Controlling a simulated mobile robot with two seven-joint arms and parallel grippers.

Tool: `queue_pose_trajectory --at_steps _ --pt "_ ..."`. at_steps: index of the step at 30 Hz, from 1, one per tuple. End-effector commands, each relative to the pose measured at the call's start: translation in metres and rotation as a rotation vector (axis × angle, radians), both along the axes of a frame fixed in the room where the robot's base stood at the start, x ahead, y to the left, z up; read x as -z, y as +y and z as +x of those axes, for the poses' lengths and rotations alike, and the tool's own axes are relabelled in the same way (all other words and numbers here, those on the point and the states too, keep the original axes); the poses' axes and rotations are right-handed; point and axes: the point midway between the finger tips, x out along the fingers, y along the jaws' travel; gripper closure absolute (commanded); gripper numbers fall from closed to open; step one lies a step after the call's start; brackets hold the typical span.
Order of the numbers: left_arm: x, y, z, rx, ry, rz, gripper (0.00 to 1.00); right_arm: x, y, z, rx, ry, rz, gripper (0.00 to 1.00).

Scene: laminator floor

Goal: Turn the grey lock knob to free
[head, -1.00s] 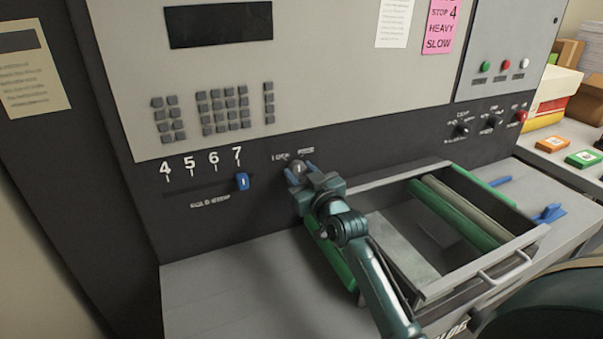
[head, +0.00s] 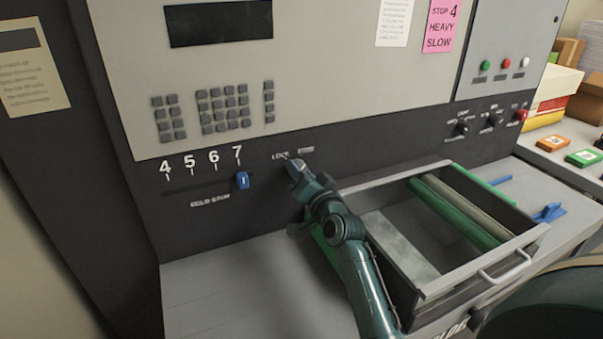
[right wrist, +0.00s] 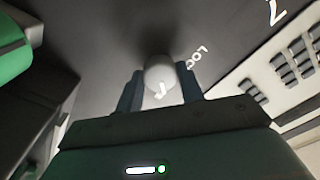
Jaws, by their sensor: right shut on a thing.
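The grey lock knob (right wrist: 160,75) sits on the dark machine panel, between the two fingers of my right gripper in the right wrist view. It carries a short white mark, whose direction I cannot tell surely. The LOCK label (right wrist: 197,57) is up and right of it there. In the head view my right gripper (head: 297,170) is shut on the knob, just below the LOCK (head: 280,156) and FREE (head: 306,150) labels, and hides most of it. My left gripper is not in view.
A blue slider (head: 242,181) stands under the 7 to the left. An open tray with green rollers (head: 460,212) lies to the right, close beside my right arm. Blue levers (head: 548,213) and small dark knobs (head: 462,129) are farther right. The grey ledge at left front is clear.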

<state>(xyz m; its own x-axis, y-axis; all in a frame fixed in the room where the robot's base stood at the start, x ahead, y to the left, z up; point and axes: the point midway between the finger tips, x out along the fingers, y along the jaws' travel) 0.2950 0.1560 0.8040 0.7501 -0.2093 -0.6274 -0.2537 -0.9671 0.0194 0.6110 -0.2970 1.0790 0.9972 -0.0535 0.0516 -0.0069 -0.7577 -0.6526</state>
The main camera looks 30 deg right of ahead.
Motion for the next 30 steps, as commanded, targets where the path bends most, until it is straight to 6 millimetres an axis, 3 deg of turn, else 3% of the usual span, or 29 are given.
queue_pose_trajectory --at_steps 22,23,30 --pt "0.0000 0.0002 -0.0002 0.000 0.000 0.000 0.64 -0.0001 0.0006 0.0001 -0.002 -0.005 0.094 0.85" --pt "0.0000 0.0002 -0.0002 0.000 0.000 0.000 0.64 -0.0001 0.0006 0.0001 -0.002 -0.005 0.093 0.62" --pt "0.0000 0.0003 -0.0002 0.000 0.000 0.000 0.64 -0.0002 0.0004 0.0001 0.000 -0.005 0.091 0.42"
